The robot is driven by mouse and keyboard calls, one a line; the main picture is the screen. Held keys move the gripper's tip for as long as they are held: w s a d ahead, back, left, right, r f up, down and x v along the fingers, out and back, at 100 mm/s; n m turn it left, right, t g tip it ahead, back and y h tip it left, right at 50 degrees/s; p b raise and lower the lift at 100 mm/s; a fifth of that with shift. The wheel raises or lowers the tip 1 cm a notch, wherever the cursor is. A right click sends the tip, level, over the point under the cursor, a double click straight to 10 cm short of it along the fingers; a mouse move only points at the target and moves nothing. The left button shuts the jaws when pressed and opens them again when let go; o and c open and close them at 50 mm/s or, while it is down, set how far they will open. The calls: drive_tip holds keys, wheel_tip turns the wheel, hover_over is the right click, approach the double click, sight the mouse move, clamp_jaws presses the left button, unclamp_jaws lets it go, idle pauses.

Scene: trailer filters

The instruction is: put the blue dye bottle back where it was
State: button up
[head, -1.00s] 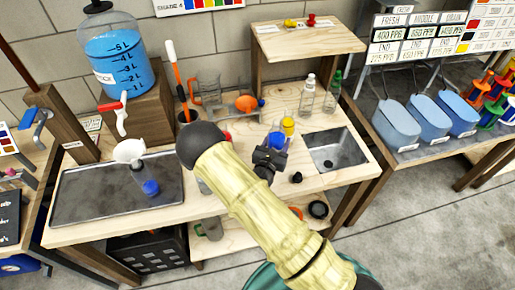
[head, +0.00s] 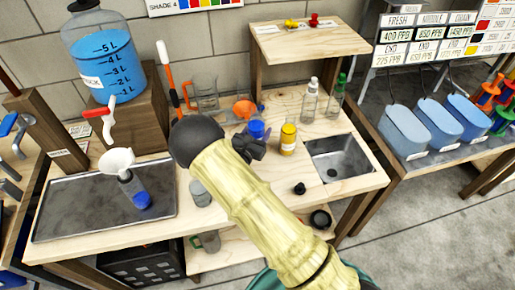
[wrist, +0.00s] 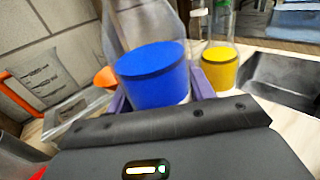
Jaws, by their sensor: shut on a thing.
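My gripper (head: 252,146) is shut on the blue dye bottle (head: 258,129), over the back middle of the wooden bench. In the wrist view the bottle (wrist: 155,78) stands roughly upright between the purple fingers, its blue part low and its clear part above. I cannot tell whether its base touches the bench. The yellow dye bottle (head: 288,138) stands just to its right, apart from it. In the wrist view the yellow bottle (wrist: 219,68) is behind and right of the blue one. My gripper and arm hide part of the blue bottle in the head view.
A sink (head: 340,158) is to the right, with a small black stopper (head: 299,188) near it. Two clear bottles stand behind, one with a green cap (head: 336,96). An orange funnel (head: 243,109) is close behind. A metal tray (head: 80,215) lies left.

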drive_tip(key=shift+f, duration=1.4)
drive_tip(key=shift+f+p, duration=0.35)
drive_tip(key=shift+f, duration=1.75)
drive_tip(key=shift+f, duration=0.15)
drive_tip(key=o, duration=1.2)
